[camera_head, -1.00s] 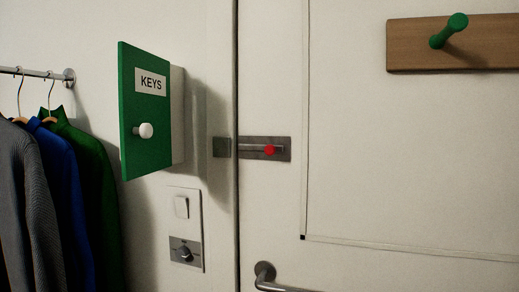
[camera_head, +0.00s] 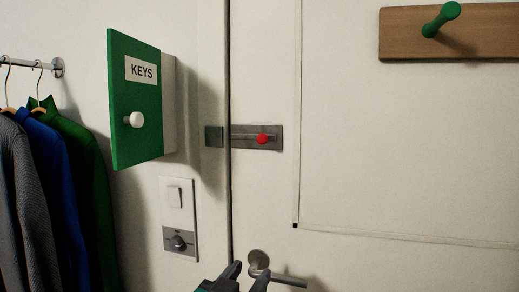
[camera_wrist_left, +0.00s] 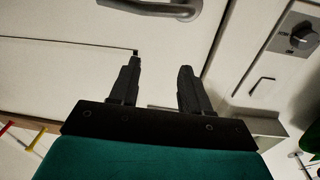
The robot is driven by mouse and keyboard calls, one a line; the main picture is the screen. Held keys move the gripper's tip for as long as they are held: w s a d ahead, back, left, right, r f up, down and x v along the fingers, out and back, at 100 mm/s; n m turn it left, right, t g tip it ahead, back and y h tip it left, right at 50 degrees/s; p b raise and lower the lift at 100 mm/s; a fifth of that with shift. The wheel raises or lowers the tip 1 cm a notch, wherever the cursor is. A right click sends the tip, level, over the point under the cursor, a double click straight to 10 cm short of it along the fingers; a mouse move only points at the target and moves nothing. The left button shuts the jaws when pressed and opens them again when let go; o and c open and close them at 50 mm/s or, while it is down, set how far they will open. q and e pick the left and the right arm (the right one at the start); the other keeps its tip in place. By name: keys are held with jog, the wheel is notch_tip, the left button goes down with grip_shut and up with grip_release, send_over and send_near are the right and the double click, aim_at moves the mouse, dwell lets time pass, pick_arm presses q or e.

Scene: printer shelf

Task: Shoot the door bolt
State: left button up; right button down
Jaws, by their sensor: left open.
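The door bolt (camera_head: 244,137) is a grey metal plate with a rod and a red knob (camera_head: 262,139), fixed on the white door. Its grey keeper (camera_head: 214,136) sits on the frame to the left, across the door's edge. The red knob is toward the right part of the plate. My left gripper (camera_head: 246,270) shows at the bottom of the head view, below the bolt and in front of the door handle. In the left wrist view my left gripper (camera_wrist_left: 157,75) is open with nothing between its fingers. My right gripper is not seen.
The door handle (camera_head: 288,281) is close to my left gripper. It also shows in the left wrist view (camera_wrist_left: 165,8). A green key cabinet door (camera_head: 135,100) stands out at left, above a switch panel (camera_head: 178,218). Clothes hang far left; a wooden peg board (camera_head: 455,40) is upper right.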

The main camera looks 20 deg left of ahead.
aim_at(261, 139)
pick_arm(q)
jog(key=s+r+n+t+y, duration=0.1)
jog(key=s+r+n+t, duration=0.2)
jog(key=r, duration=1.5)
jog(key=shift+m+t, duration=0.5)
jog(key=shift+m, duration=0.2)
jog(key=x, duration=0.4)
jog(key=p+x, duration=0.1)
jog(key=x, duration=0.3)
jog(key=p+x, duration=0.1)
jog(key=x, duration=0.3)
jog(key=shift+w+a, duration=0.3)
jog(key=shift+a, duration=0.1)
jog(key=shift+c, duration=0.3)
grip_shut()
